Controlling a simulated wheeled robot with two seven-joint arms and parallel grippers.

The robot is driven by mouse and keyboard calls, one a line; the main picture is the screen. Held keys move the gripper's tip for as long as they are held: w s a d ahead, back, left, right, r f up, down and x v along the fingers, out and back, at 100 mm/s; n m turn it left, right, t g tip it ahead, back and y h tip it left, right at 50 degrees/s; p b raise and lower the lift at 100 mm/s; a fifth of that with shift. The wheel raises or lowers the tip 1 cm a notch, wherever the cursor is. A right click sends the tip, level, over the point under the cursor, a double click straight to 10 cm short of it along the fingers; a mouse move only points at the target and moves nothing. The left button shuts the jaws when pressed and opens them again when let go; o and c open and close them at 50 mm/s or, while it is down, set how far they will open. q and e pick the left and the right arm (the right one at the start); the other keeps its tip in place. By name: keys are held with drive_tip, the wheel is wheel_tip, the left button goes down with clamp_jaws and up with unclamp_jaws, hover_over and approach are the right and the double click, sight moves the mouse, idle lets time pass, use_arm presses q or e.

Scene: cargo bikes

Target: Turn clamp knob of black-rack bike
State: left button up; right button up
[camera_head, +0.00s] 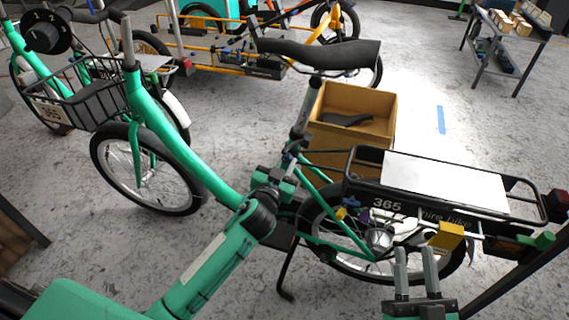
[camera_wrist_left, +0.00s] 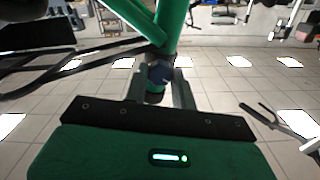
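The green bike with a black rear rack (camera_head: 366,181) stands across the front, its saddle (camera_head: 320,54) and seat post above the frame. My left gripper (camera_head: 283,172) reaches the seat tube just below the post. In the left wrist view, a dark blue knob-like part (camera_wrist_left: 160,71) on the green tube sits between the two fingertips of this gripper (camera_wrist_left: 160,82). Whether the fingers press on it cannot be told. My right gripper (camera_head: 415,262) has its two grey fingers apart and empty, pointing up near the rear wheel, below the rack.
A wooden box (camera_head: 380,104) with a dark saddle-like part stands behind the bike. A yellow block (camera_head: 447,236) hangs under the rack near my right gripper. A yellow-framed cargo bike (camera_head: 205,62) and a grey table (camera_head: 508,28) stand farther back. Floor at right rear is open.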

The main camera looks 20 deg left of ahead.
use_arm(q)
drive_tip(key=c, duration=0.3)
drive_tip(key=shift+c, duration=0.2)
drive_tip(key=shift+r+m+p, duration=0.1)
drive_tip(key=shift+m+p, duration=0.75)
drive_tip(key=shift+m, duration=0.35)
drive_tip(key=m+p, duration=0.1)
drive_tip(key=m, duration=0.2)
drive_tip(key=shift+p, duration=0.35)
drive_tip(key=shift+m, duration=0.5)
drive_tip(key=shift+m+p, duration=0.45)
drive_tip(key=shift+m, duration=0.25)
use_arm(e)
drive_tip(key=s+a+f+g+h, duration=0.1)
drive_tip(key=s+f+g, duration=0.1)
drive_tip(key=f+g, duration=0.3)
drive_tip(key=s+a+f+g, duration=0.1)
drive_tip(key=s+f+g, duration=0.1)
drive_tip(key=f+g, duration=0.3)
drive_tip(key=shift+s+f+n+h, duration=0.3)
drive_tip(key=shift+f+h, duration=0.1)
drive_tip(key=shift+f, duration=1.75)
drive_tip(key=shift+d, duration=0.1)
